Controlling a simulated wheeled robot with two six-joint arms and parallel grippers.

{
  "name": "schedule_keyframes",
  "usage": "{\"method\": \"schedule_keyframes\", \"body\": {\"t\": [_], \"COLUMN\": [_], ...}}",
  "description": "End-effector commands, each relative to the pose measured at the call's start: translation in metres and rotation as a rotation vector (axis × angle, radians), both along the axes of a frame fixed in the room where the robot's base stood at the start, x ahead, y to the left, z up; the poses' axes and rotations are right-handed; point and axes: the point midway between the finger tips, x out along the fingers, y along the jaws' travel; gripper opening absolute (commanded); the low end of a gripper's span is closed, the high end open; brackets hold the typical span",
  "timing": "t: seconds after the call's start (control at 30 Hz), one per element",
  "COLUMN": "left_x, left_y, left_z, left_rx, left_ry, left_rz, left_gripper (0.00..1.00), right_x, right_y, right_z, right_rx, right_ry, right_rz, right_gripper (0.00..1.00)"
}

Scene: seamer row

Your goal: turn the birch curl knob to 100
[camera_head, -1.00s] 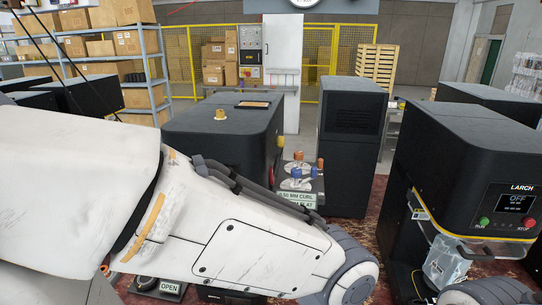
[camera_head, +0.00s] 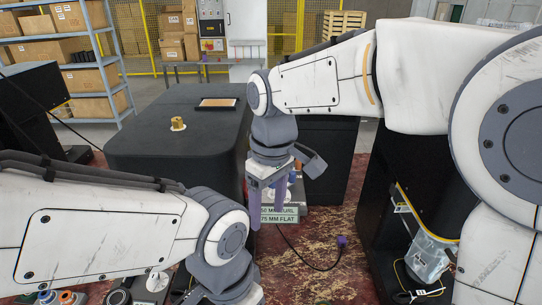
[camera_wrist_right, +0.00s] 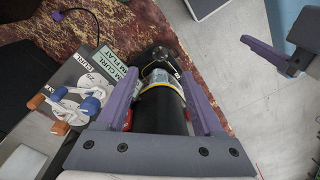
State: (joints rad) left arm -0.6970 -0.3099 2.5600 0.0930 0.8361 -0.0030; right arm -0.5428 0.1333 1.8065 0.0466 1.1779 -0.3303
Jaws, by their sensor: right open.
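My right gripper (camera_head: 266,205) hangs pointing down in front of the black machine (camera_head: 180,150) in the middle of the head view. Its purple fingers (camera_wrist_right: 165,110) are apart, with nothing held between them. In the right wrist view, a dark body with a yellow band (camera_wrist_right: 160,112) lies beyond and between the fingers; I cannot tell its distance. No knob can be identified as the birch curl knob. My left gripper's hand is cut off at the bottom of the head view; a purple finger, apparently its own (camera_wrist_right: 262,54), shows in the right wrist view.
A green-white sign reading CURL and FLAT (camera_head: 280,215) stands beside the right gripper. Blue and orange handled gauges (camera_wrist_right: 70,110) sit on a grey stand. Dials (camera_head: 70,297) show at lower left. A dark cable crosses the red floor.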

Motion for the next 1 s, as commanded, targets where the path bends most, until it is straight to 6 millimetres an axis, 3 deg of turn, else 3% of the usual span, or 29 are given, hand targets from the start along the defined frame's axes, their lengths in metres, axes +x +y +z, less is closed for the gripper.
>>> {"method": "schedule_keyframes", "body": {"t": [0.03,0.2,0.4,0.53,0.67,1.0], "left_x": [0.000,0.000,0.000,0.000,0.000,0.000], "left_y": [0.000,0.000,0.000,0.000,0.000,0.000], "left_z": [0.015,0.035,0.047,0.049,0.050,0.064], "left_rx": [0.000,0.000,0.000,0.000,0.000,0.000], "left_ry": [0.000,0.000,0.000,0.000,0.000,0.000], "left_rz": [-0.001,-0.002,-0.004,-0.004,-0.004,-0.005], "left_gripper": [1.00,1.00,1.00,1.00,1.00,1.00], "right_x": [0.027,0.096,0.140,0.150,0.151,0.150], "right_y": [0.003,0.002,-0.007,-0.010,-0.010,-0.011], "right_z": [0.020,0.055,0.073,0.074,0.063,0.003], "right_rx": [-0.007,-0.030,-0.046,-0.050,-0.051,-0.051], "right_ry": [-0.002,-0.003,-0.004,-0.004,0.000,-0.001], "right_rz": [0.022,0.110,0.172,0.189,0.193,0.191], "right_gripper": [0.69,0.69,0.69,0.69,0.69,0.69]}}
